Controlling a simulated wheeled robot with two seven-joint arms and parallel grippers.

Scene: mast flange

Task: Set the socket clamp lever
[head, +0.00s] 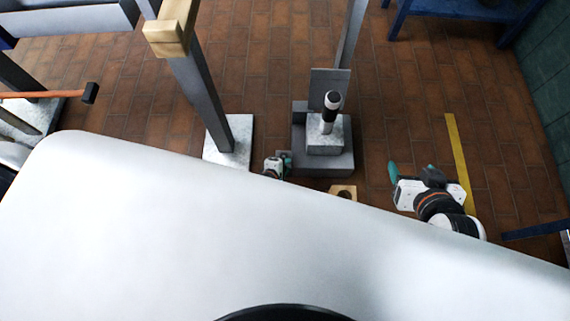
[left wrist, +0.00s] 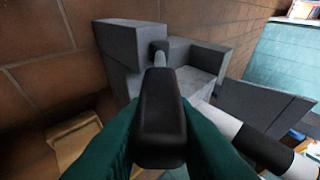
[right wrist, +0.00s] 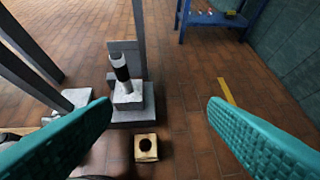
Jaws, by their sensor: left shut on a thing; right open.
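The grey socket block (head: 343,162) stands on the floor at the centre of the head view. A black and white post (head: 329,112) stands upright in it. In the left wrist view, the black lever handle (left wrist: 162,115) on a grey stem sits between my left gripper's teal fingers. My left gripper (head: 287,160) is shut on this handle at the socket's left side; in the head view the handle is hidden. My right gripper (head: 393,174) is open and empty, to the right of the socket. Its two teal fingers stand wide apart in the right wrist view (right wrist: 160,125).
A pale block with a dark round hole (right wrist: 137,146) lies on the floor in front of the socket. A grey column on a pale base (head: 238,140) stands to the left. A blue bench (head: 460,8) is at the back right. Brick floor between is clear.

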